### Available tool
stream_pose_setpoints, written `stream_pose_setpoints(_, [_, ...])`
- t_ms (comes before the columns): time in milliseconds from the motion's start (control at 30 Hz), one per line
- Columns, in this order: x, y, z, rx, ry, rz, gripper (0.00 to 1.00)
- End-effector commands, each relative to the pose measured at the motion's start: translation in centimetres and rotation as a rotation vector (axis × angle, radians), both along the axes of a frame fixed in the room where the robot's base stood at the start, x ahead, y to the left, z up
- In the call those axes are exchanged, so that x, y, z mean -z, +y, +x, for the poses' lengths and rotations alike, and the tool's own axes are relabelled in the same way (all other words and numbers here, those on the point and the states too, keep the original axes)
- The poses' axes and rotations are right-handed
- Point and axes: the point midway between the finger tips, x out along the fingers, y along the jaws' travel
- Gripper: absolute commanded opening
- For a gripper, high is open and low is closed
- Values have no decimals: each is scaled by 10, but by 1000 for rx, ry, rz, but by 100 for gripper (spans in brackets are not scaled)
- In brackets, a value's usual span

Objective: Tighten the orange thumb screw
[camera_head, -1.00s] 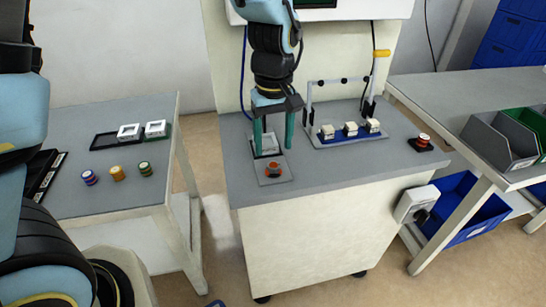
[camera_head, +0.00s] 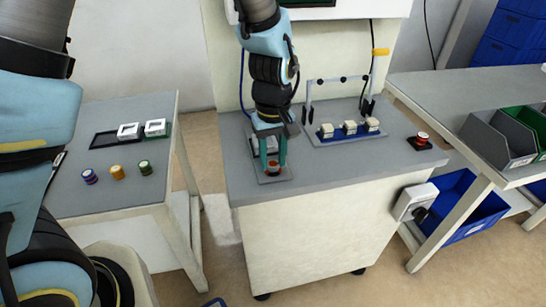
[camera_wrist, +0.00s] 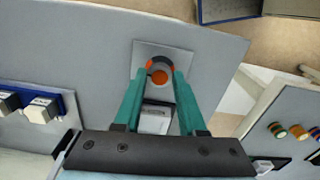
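The orange thumb screw (camera_wrist: 160,76) stands on a small grey plate (camera_wrist: 184,57) in the wrist view, with an orange and dark ring around its knob. In the head view the screw (camera_head: 273,164) shows between the fingers, near the front of the bench. My gripper (camera_wrist: 161,74) points down, with one teal finger at each side of the screw. It also shows in the head view (camera_head: 273,160). The fingertips are close to the screw, but I cannot tell whether they press on it. A white-and-grey block (camera_wrist: 155,118) lies between the fingers in the wrist view, behind the screw.
A blue holder with several white-topped parts (camera_head: 349,131) and a red button on a black base (camera_head: 422,139) stand to the right on the bench. The side table (camera_head: 110,204) at left holds several coloured spools. The bench front is clear.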

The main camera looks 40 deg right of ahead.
Motion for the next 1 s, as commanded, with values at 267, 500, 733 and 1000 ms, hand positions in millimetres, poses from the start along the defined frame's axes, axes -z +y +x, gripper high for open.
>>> stream_pose_setpoints(267, [0,0,0,0,0,0,7])
stream_pose_setpoints(500, [0,0,0,0,0,0,0])
stream_pose_setpoints(733, [-1,0,0,23,0,0,0])
stream_pose_setpoints(1000, [-1,0,0,160,0,0,0])
